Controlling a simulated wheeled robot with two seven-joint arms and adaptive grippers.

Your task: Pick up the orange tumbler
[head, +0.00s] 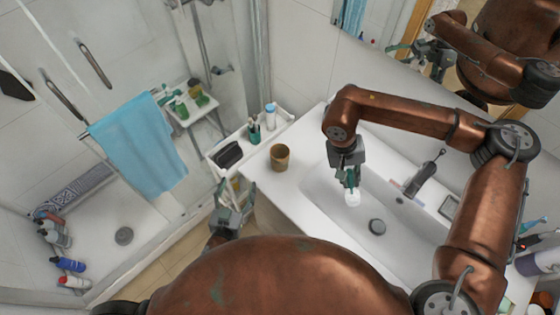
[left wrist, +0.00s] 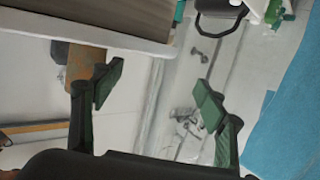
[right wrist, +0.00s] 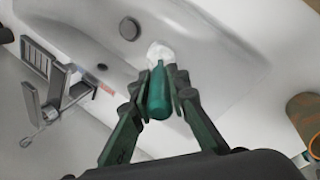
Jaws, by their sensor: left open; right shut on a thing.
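The orange tumbler (head: 280,157), a brownish-orange cup, stands upright on the white counter left of the basin. It shows at the right edge of the right wrist view (right wrist: 304,118), and a similar orange-brown shape (left wrist: 88,62) shows behind a finger in the left wrist view. My left gripper (head: 233,208) is open and empty, below and left of the tumbler, beside the counter.
The white basin (head: 320,210) has a faucet (head: 425,175) at its right. A white tray (head: 222,161) beyond the tumbler holds a black case (head: 228,154) and a green holder (head: 255,133). A white bottle (head: 270,117) stands there too. A blue towel (head: 138,145) hangs at left.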

